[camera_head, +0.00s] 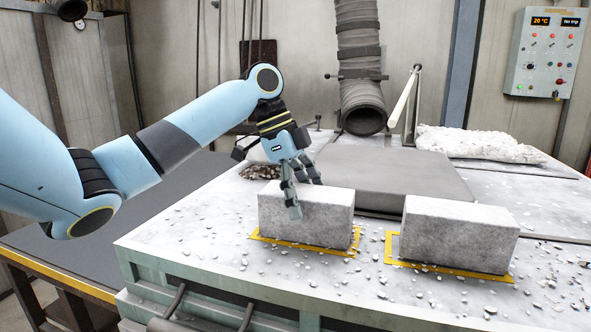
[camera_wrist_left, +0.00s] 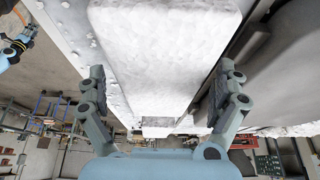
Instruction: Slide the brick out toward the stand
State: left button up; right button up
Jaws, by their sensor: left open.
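Two pale grey, rough bricks stand on the bench. The left brick (camera_head: 325,222) is on a yellow-outlined patch, and the right brick (camera_head: 457,236) is on another. My left gripper (camera_head: 304,197) is open at the left brick, with one finger down in front of its near long face and the other toward its far side. In the left wrist view the brick (camera_wrist_left: 160,55) lies between the two spread fingers of the gripper (camera_wrist_left: 163,78), with a gap visible at each side. I cannot tell which thing is the stand.
A raised grey slab (camera_head: 395,176) lies behind the bricks. A pale bar on a metal upright (camera_head: 404,98) and a hanging ribbed hose (camera_head: 360,75) are farther back. A white lumpy heap (camera_head: 478,145) lies at back right. Small chips litter the bench top (camera_head: 215,222).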

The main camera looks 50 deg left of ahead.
pick_arm(q)
jog(key=shift+x, duration=0.8)
jog(key=c, duration=1.7)
